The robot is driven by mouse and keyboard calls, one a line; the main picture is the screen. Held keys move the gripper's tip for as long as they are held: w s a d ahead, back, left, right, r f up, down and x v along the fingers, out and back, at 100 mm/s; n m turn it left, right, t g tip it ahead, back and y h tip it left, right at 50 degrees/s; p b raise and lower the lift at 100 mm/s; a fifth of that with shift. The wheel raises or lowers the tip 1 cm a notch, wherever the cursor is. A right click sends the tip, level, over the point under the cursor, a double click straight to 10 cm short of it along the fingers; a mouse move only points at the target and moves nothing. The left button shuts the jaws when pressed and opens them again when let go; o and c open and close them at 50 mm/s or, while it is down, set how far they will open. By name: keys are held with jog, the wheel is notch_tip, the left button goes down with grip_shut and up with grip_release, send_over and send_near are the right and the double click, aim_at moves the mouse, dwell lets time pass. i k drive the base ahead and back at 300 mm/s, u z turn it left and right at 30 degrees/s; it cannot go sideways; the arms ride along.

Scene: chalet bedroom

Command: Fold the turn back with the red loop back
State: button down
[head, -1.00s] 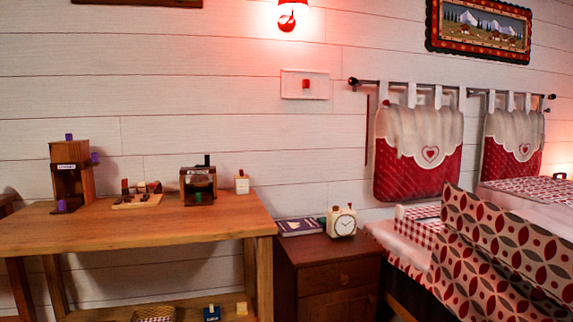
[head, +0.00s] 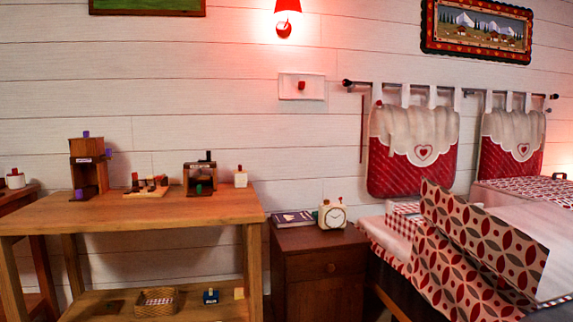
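A bed cover with red and grey leaf shapes on a pale ground (head: 455,262) lies at the right. Part of it stands up as a slanted flap (head: 485,238), with a plain pale surface (head: 528,228) behind its upper edge. I cannot make out a red loop on it for certain. The bed's lower right part is cut off by the picture edge. My gripper is not in view.
A dark wooden nightstand (head: 322,268) with a white clock (head: 332,214) and a book (head: 292,218) stands left of the bed. A wooden table (head: 140,211) with small boxes is further left. Red and white cushions (head: 413,165) hang on the wall behind the bed.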

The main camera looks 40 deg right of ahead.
aim_at(529, 247)
jog(key=k, duration=1.7)
jog(key=z, duration=1.1)
jog(key=i, duration=1.65)
jog(key=z, duration=0.05)
